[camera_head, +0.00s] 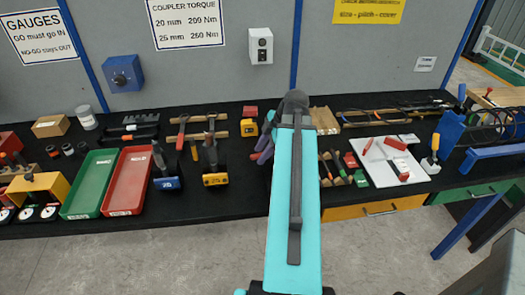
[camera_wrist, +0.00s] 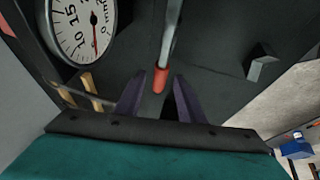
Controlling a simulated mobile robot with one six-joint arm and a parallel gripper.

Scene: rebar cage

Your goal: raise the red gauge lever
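The red gauge lever (camera_wrist: 161,79) shows in the wrist view as a red end on a thin grey rod. The rod runs up to the top edge of the picture. My gripper (camera_wrist: 160,80) has two purple fingers, one on each side of the red end. The fingers stand apart with a small gap visible on either side of it. A round white dial gauge (camera_wrist: 85,28) with black numbers and a red needle is at the upper left of the wrist view. In the head view my arm hides the gauge and lever; purple fingers (camera_head: 264,148) show partly beside it.
The black bench (camera_head: 235,185) is crowded. A green tray (camera_head: 88,185) and a red tray (camera_head: 127,182) lie at left, with blue-based (camera_head: 166,180) and yellow-based (camera_head: 214,176) tools beside them. A white tray (camera_head: 388,172) with red items lies to the right of my arm.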

